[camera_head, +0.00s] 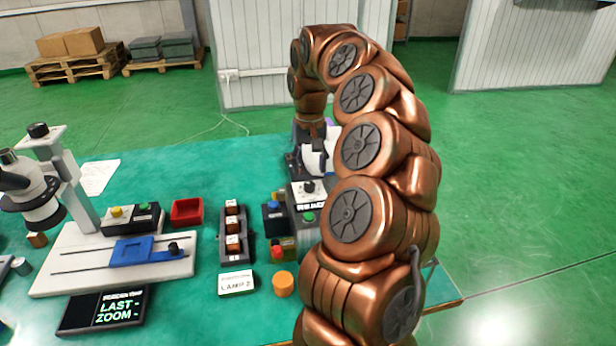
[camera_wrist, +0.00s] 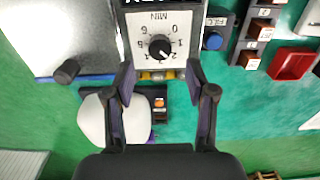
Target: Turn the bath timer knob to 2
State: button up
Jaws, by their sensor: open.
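The bath timer knob (camera_wrist: 161,47) is a small black knob on a white dial plate (camera_wrist: 133,24) marked MIN with numbers around it. In the wrist view the plate appears upside down. A light mark on the knob seems to face the lower right, near the 2, but it is too small to be sure. In the head view the knob (camera_head: 309,186) stands on top of the grey timer box (camera_head: 300,230). My gripper (camera_wrist: 160,75) is open and empty, its two fingertips below the knob in the wrist view, apart from it. In the head view my arm partly hides this area.
A blue button box (camera_wrist: 214,40) and a rack of brown blocks (camera_wrist: 252,34) stand beside the timer. A microscope (camera_head: 45,190) stands at the left.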

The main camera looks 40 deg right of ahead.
aim_at(308, 184)
notch_tip(308, 184, up, 7)
dwell(0.4)
jog(key=shift+w+a, duration=0.1)
dwell(0.4)
